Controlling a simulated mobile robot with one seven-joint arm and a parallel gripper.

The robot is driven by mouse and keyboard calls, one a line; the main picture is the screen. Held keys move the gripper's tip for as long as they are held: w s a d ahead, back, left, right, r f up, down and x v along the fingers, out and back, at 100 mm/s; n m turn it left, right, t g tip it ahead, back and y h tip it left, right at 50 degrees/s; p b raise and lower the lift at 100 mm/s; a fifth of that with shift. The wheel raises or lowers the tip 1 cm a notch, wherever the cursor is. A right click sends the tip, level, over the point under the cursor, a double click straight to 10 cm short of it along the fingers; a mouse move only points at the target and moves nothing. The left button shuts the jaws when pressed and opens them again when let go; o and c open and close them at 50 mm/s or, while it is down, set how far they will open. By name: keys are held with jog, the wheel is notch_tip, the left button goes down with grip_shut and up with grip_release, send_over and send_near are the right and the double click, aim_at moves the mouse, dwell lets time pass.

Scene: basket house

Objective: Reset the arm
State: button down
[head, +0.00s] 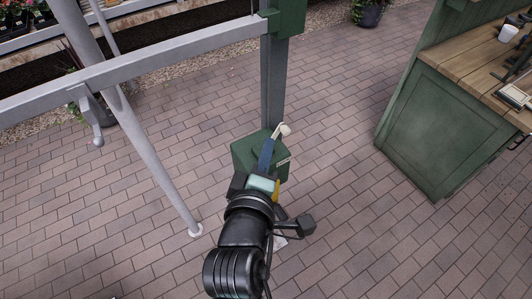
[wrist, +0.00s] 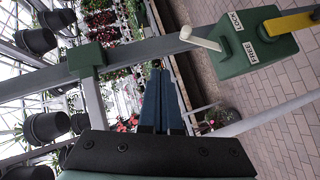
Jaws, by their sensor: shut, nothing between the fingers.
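My arm reaches up from the bottom of the head view, and my gripper (head: 268,144) is at its far end with dark blue fingers. In the wrist view my gripper (wrist: 157,70) is shut and empty, its fingers side by side. A green box (wrist: 250,45) with LOCK and FREE labels is to the right of the fingers. A white handle (wrist: 201,38) sticks out of it toward the fingers, with a visible gap in this view. A yellow bar (wrist: 292,22) is on the box's right side. In the head view the green box (head: 243,150) is partly hidden behind my gripper.
A green post (head: 273,85) rises behind the box. A grey rail (head: 140,68) and a slanted grey pole (head: 150,150) stand on the left. A green cabinet (head: 445,130) with a wooden top is on the right. Brick paving (head: 345,215) between is clear.

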jog(key=shift+s+d, duration=0.1)
jog(key=shift+d, duration=0.05)
jog(key=shift+s+r, duration=0.1)
jog(key=shift+r, duration=0.05)
dwell(0.5)
jog(key=w+r+m+t+b, duration=0.35)
jog(key=r+m+t, duration=0.2)
jog(key=r, duration=1.25)
jog(key=s+d+r+m+t+b, duration=0.1)
jog(key=s+r+m+t, duration=0.1)
jog(key=r, duration=0.5)
jog(key=s+r+m+t+y+b, duration=0.1)
jog(key=s+r+m+t, duration=0.1)
jog(key=s+r, duration=0.3)
jog(key=s+d+r+m+t+b, duration=0.1)
jog(key=s+r+m+t, duration=0.1)
jog(key=r, duration=0.7)
jog(key=shift+s+d+m+t, duration=0.35)
jog(key=shift+s+m, duration=0.45)
jog(key=shift+m, duration=0.35)
